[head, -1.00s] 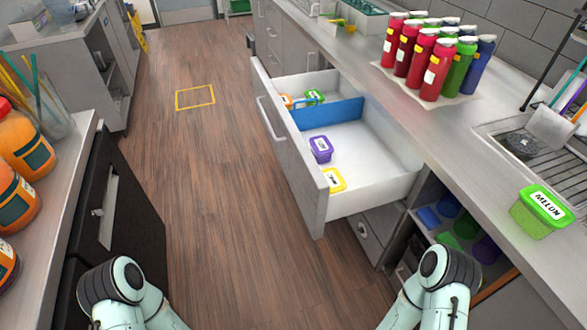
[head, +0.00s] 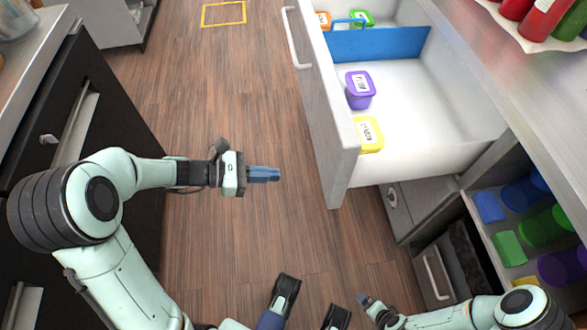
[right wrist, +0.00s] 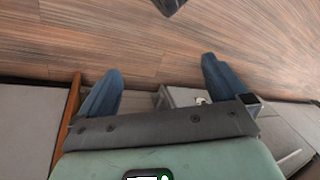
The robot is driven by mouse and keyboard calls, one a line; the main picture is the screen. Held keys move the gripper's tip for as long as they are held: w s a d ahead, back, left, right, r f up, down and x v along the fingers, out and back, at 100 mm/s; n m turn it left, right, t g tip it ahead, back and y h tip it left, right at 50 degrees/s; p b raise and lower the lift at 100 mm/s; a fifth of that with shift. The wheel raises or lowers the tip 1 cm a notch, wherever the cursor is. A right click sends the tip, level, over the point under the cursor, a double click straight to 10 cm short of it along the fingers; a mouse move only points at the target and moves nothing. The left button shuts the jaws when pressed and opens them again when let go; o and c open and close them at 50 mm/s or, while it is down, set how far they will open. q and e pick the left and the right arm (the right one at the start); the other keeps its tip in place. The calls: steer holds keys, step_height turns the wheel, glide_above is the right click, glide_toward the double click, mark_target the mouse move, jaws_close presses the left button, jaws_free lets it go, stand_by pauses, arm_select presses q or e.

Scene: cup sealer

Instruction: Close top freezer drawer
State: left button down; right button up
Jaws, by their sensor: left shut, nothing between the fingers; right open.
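The drawer (head: 334,125) under the right-hand counter is pulled well out in the head view. Its front panel faces left, with a pale bar handle (head: 292,38). My left gripper (head: 265,174) is shut and empty over the floor, to the left of the panel's near end and apart from it. My right gripper (right wrist: 163,85) is open and empty in the right wrist view, with its two blue fingers spread. In the head view only a small part of it shows low in the picture, below the drawer.
The drawer holds a purple tub (head: 359,92), a yellow-lidded tub (head: 369,135), an orange tub (head: 323,20), a green tub (head: 362,18) and a blue divider (head: 375,46). An open shelf (head: 500,275) lies below the counter. A black cabinet (head: 75,95) stands left. The wooden floor between is clear.

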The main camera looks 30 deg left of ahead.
arm_select(q)
steer(key=b, duration=0.1)
glide_toward(330, 175)
steer(key=b+x, duration=0.1)
steer(key=x, duration=0.4)
steer(key=shift+d+b, duration=0.2)
steer(key=shift+b, duration=0.15)
steer(key=shift+w+d, duration=0.3)
steer(key=shift+d, duration=0.2)
arm_select(e)
steer(key=shift+g, duration=0.4)
steer(key=f, duration=0.1)
steer(key=s+d+f, duration=0.1)
steer(key=f, duration=0.1)
steer(key=s+f, duration=0.1)
steer(key=shift+d+f, duration=0.3)
steer(key=shift+f, duration=0.1)
arm_select(q)
steer(key=shift+w, duration=0.1)
